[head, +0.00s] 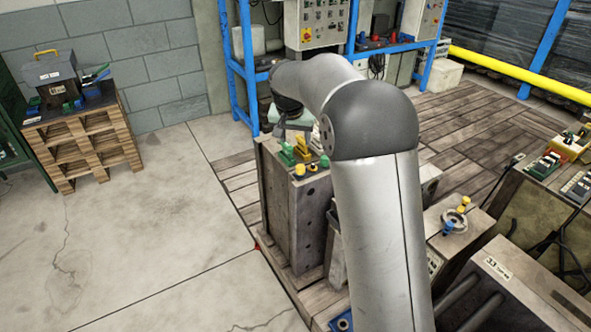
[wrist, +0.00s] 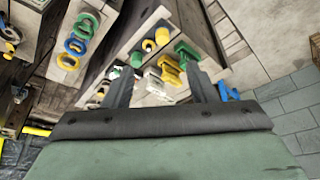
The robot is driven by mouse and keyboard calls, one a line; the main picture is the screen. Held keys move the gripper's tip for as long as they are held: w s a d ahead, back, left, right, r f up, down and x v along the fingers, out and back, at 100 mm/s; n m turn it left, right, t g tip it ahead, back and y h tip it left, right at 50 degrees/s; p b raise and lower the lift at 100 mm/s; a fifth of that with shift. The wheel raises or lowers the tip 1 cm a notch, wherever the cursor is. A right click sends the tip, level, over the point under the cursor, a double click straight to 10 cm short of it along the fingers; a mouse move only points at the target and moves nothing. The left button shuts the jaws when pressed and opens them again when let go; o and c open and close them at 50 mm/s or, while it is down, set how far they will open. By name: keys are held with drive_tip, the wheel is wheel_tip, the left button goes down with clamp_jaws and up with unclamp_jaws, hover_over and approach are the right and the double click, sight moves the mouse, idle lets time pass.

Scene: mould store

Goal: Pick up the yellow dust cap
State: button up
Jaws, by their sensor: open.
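Two small round yellow caps stand side by side on top of the grey mould block (head: 290,215). One yellow cap (head: 299,170) is at the near corner, the other yellow cap (head: 312,168) beside it, with a dark base. In the wrist view they show as a yellow cap (wrist: 162,36) and a yellow cap with a dark part (wrist: 148,45). I cannot tell which is the dust cap. My gripper (wrist: 158,68) is open and empty above the block, with both caps beyond its fingertips. In the head view my arm partly hides it.
A green cap (wrist: 137,58), a green fitting (wrist: 187,50) and a yellow fitting (wrist: 170,70) stand close by on the block. Blue parts (wrist: 227,92) lie to the right in the wrist view. A blue rack (head: 248,60) stands behind.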

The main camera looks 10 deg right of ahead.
drive_tip(key=w, duration=0.2)
hover_over(300, 167)
drive_tip(key=s+a, duration=0.1)
drive_tip(key=s, duration=0.1)
wheel_tip(300, 167, down, 12)
drive_tip(key=shift+a+r, duration=0.1)
drive_tip(key=shift+a, duration=0.05)
drive_tip(key=shift+x, duration=2.75)
drive_tip(key=shift+s, duration=0.1)
drive_tip(key=c, duration=1)
